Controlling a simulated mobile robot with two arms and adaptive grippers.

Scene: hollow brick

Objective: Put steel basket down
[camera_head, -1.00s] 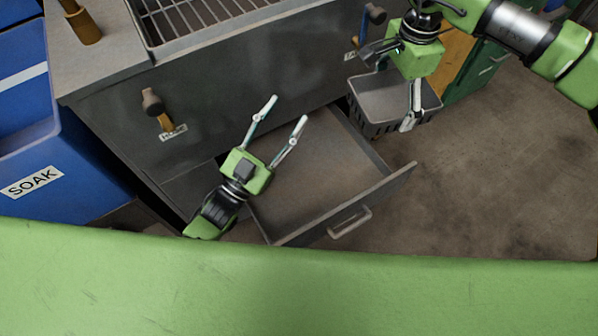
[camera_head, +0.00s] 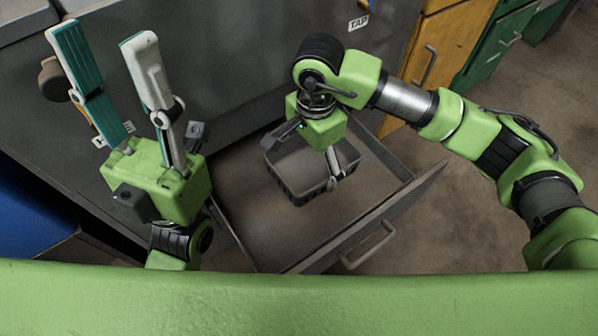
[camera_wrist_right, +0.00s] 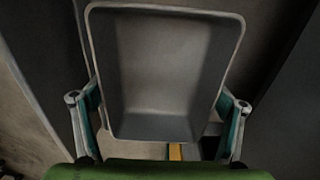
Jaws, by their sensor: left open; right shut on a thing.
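The steel basket (camera_head: 300,168) is a grey open box with slotted sides, over or in the open drawer (camera_head: 262,225) in the head view. I cannot tell whether it touches the drawer floor. My right gripper (camera_head: 320,165) is shut on the basket from above. In the right wrist view the empty basket (camera_wrist_right: 165,75) lies between the two fingers of my right gripper (camera_wrist_right: 160,125). My left gripper (camera_head: 105,55) is open and empty at the left, its fingers pointing up the picture, in front of the grey cabinet.
The drawer's front with its handle (camera_head: 368,246) sticks out toward me. A hammer (camera_head: 55,80) hangs on the grey cabinet (camera_head: 235,60), partly behind my left gripper. Orange (camera_head: 432,50) and green (camera_head: 505,45) cabinets stand at the right. Floor at the far right is clear.

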